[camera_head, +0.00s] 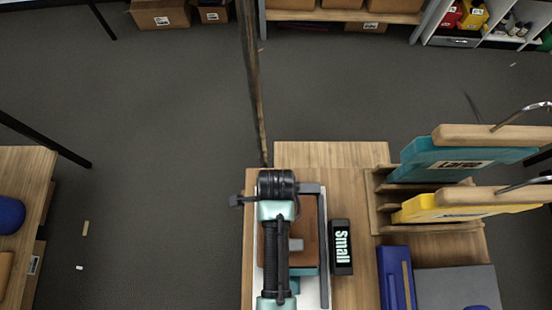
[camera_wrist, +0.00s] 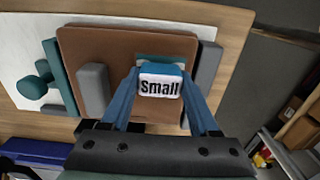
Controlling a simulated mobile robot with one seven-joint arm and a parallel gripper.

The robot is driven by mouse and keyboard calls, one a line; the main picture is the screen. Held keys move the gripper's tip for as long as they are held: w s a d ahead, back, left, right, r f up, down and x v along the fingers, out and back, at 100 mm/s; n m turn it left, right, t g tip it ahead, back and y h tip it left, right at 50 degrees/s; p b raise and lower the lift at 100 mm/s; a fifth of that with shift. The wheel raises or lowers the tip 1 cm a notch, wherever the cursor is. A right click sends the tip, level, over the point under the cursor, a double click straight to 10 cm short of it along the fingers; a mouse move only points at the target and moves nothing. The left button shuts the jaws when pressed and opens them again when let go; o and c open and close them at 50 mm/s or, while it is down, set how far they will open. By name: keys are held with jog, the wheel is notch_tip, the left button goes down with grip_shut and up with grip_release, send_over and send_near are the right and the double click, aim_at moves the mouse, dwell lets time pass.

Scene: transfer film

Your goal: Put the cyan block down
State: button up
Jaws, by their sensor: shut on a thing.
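In the wrist view my gripper (camera_wrist: 160,76) has its two blue fingers shut on the cyan block (camera_wrist: 160,68), which carries a white "Small" label facing the camera. The block is over or at the edge of a brown plate (camera_wrist: 120,50); I cannot tell whether it touches it. The plate lies in a fixture with grey bars (camera_wrist: 208,66) and a teal side piece (camera_wrist: 60,75), on a white base (camera_wrist: 25,60). In the head view my arm covers the gripper and block, and part of the brown plate (camera_head: 309,235) shows beside it.
A black "Small" marker (camera_head: 341,248) is right of the fixture on the wooden table (camera_head: 350,180). A wooden rack holds a teal "Large" tool (camera_head: 420,160) and a yellow one (camera_head: 430,207). A blue box (camera_head: 388,280) and grey box (camera_head: 460,288) stand at front right.

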jog(key=shift+f, duration=0.15)
jog(key=o, duration=1.3)
